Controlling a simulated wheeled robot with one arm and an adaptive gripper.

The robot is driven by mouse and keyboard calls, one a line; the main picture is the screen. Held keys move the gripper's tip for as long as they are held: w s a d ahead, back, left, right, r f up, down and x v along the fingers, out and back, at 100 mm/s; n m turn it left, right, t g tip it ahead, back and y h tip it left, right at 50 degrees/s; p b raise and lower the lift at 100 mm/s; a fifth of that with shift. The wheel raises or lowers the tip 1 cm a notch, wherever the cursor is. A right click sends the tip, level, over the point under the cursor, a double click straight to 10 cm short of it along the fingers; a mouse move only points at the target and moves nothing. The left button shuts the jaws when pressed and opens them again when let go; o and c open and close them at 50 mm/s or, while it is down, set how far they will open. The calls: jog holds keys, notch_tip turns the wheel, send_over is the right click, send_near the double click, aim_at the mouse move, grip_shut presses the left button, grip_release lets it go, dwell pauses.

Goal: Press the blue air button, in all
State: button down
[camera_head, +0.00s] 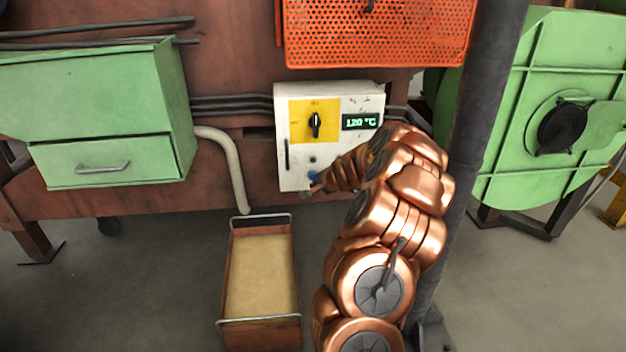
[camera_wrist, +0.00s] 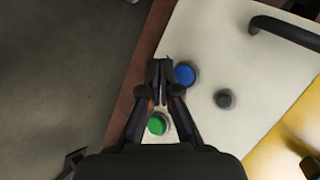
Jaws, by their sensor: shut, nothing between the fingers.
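The white control box (camera_head: 290,155) hangs on the furnace front in the head view. The blue air button (camera_wrist: 185,75) shows in the wrist view on the box's pale panel (camera_wrist: 235,130). My gripper (camera_wrist: 160,66) is shut and empty. Its fingertips appear just left of the blue button, overlapping its edge in the picture; I cannot tell whether they touch it. In the head view the gripper tip (camera_head: 312,190) is at the lower part of the box, and a small blue spot shows beside it. A green button (camera_wrist: 157,125) lies partly between the gripper's finger links.
A black knob (camera_wrist: 225,98) and a dark handle (camera_wrist: 285,32) are on the same panel. A yellow plate with a rotary switch (camera_head: 315,124) and a display reading 120 °C (camera_head: 361,121) are higher up. A sand-filled tray (camera_head: 262,320) stands on the floor below. A dark post (camera_head: 480,90) rises at right.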

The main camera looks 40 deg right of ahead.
jog(key=shift+s+a+r+b, duration=0.1)
jog(key=shift+s+a+b, duration=0.05)
jog(key=shift+s+a, duration=0.45)
jog(key=shift+s+a+b, duration=0.15)
jog(key=shift+s+a, duration=0.25)
jog(key=shift+s, duration=0.3)
